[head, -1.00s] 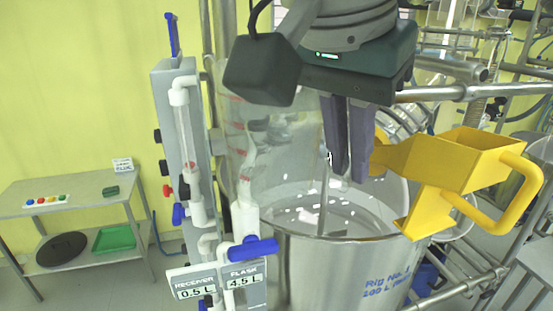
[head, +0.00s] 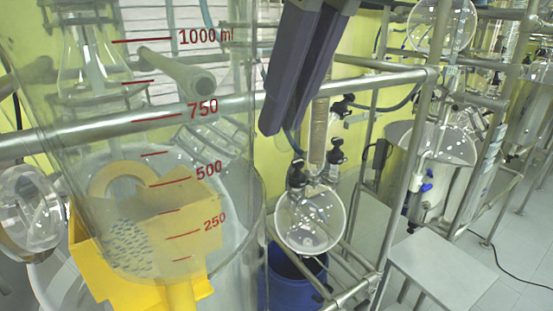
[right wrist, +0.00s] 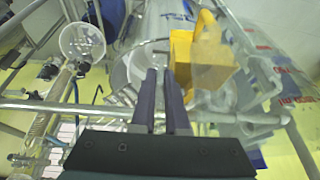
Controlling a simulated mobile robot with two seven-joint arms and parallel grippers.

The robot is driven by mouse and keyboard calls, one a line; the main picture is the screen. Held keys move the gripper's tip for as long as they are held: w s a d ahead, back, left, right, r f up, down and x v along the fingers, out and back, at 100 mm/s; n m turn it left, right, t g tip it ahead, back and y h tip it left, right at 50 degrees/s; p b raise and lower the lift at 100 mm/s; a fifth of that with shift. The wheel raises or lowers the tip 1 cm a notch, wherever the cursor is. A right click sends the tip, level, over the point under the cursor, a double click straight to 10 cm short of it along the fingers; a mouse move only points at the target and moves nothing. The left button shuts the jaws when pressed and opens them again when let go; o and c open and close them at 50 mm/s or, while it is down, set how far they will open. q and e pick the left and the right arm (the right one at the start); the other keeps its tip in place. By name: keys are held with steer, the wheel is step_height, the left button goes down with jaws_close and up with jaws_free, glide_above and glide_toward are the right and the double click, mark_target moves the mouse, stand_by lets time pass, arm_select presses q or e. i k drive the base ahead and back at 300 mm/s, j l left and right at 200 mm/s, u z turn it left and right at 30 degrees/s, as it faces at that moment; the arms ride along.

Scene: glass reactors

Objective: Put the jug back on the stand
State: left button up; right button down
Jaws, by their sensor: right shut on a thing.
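The clear jug (head: 225,135) with red volume marks fills the left of the head view, close to the camera and roughly upright. It looks empty. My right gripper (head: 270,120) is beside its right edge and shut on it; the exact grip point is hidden. In the right wrist view the fingers (right wrist: 165,75) point away with a narrow gap, and clear plastic with red writing (right wrist: 290,100) lies to their right. A low flat grey-topped stand (head: 435,262) is at the lower right of the head view, bare on top. My left gripper is not in view.
A yellow hopper (head: 85,262) shows beside and through the jug; it is also in the right wrist view (right wrist: 205,60). Steel rails (head: 390,82), a round glass vessel (head: 310,222) and a blue bin (head: 283,275) lie between the jug and the stand.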

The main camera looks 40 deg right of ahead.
mark_target(455, 275)
steer(key=l+z, duration=0.1)
steer(key=l, duration=0.35)
steer(key=l+z, duration=0.15)
steer(key=l, duration=0.3)
steer(key=i+l+z, duration=0.1)
steer(key=l, duration=0.35)
steer(key=i+l+z, duration=0.1)
steer(key=l, duration=0.3)
steer(key=i+l+z, duration=0.15)
steer(key=l, duration=0.3)
steer(key=l+z, duration=0.1)
steer(key=l, duration=0.35)
steer(key=i+l+z, duration=0.15)
steer(key=l, duration=0.25)
